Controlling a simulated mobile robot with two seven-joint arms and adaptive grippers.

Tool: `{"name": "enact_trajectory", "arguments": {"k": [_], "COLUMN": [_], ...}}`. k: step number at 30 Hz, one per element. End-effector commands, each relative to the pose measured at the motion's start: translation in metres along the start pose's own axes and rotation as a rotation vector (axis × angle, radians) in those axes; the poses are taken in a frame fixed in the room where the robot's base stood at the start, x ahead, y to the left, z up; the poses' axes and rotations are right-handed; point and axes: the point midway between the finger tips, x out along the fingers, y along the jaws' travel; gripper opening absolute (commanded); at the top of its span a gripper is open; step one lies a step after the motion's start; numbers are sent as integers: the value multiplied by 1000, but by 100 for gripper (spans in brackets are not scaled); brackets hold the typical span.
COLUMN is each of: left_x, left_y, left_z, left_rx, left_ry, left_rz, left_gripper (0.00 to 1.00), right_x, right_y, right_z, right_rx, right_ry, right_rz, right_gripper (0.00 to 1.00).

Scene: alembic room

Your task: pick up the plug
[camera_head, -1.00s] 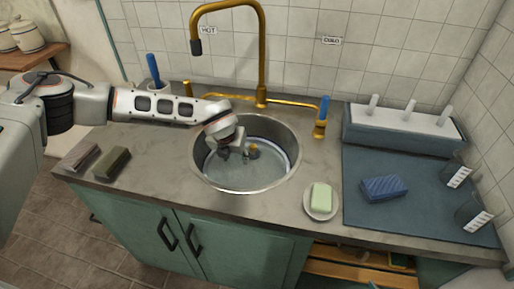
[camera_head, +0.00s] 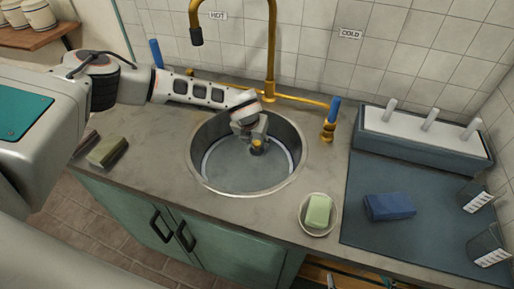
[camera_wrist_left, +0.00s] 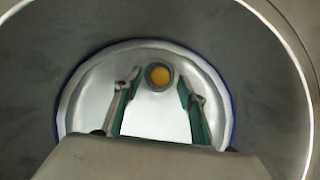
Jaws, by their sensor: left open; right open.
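The plug (camera_head: 257,147) is a small round orange-yellow piece in the round metal sink (camera_head: 211,180). My left gripper (camera_head: 252,143) reaches down into the sink from the left, close over the plug. In the left wrist view, the plug (camera_wrist_left: 160,75) shows as an orange disc with a dark rim, between the tips of the two spread green-lined fingers (camera_wrist_left: 159,84). The gripper is open, and I see no finger closed on the plug. Whether the fingertips are level with it I cannot tell. My right gripper is not clearly in view.
The sink wall surrounds the gripper, with the brass faucet (camera_head: 271,50) behind. A blue-handled cold tap (camera_head: 330,120) stands right of the sink.

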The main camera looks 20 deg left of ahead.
Motion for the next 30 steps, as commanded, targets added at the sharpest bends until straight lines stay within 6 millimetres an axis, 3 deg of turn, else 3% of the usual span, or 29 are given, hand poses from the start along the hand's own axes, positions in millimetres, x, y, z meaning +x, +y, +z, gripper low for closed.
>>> {"name": "enact_trajectory", "arguments": {"k": [6,15,18,23,30], "left_x": [28,31,31,31,30], "left_y": [2,2,2,2,2], "left_z": [-1,0,0,0,1], "left_rx": [0,-1,-1,-1,-1], "left_ry": [1,1,1,0,0], "left_rz": [0,0,0,0,0], "left_gripper": [41,41,15,10,9], "right_x": [1,1,1,1,2], "right_y": [2,3,3,3,3], "right_z": [-6,-10,-10,-9,-6], "right_rx": [-1,-1,-1,-1,-1], "right_ry": [12,19,19,17,11], "right_rz": [3,5,5,5,5], "right_gripper": [96,96,96,96,96]}}
